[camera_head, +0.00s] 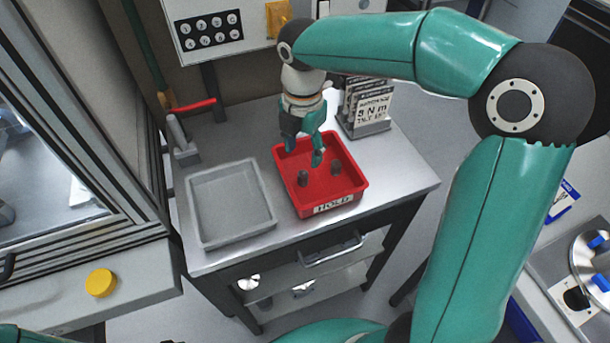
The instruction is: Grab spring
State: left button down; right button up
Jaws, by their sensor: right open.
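Two small dark grey cylindrical pieces, which may be springs, stand apart in a red tray (356,187) labelled "HOLD". One piece (303,178) is left of the tray's middle and the other piece (336,168) is to its right. They are too small to make out coils. My right gripper (304,151) reaches down over the back left part of the red tray. Its fingers are apart and nothing shows between them. In the picture it is just above the left piece; the exact height gap is hard to tell. My left gripper is not in view.
An empty grey tray (194,211) sits left of the red tray on the metal bench. A stand with printed cards (372,112) is at the back right. A red-handled tool (192,106) and a grey upright fixture (179,137) are at the back left. The bench's right front is clear.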

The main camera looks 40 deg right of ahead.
aim_at(304, 174)
notch_tip(304, 174, down, 8)
jog(key=shift+f+p, duration=0.1)
jog(key=shift+p, duration=0.2)
jog(key=shift+c, duration=0.2)
jog(key=c, duration=1)
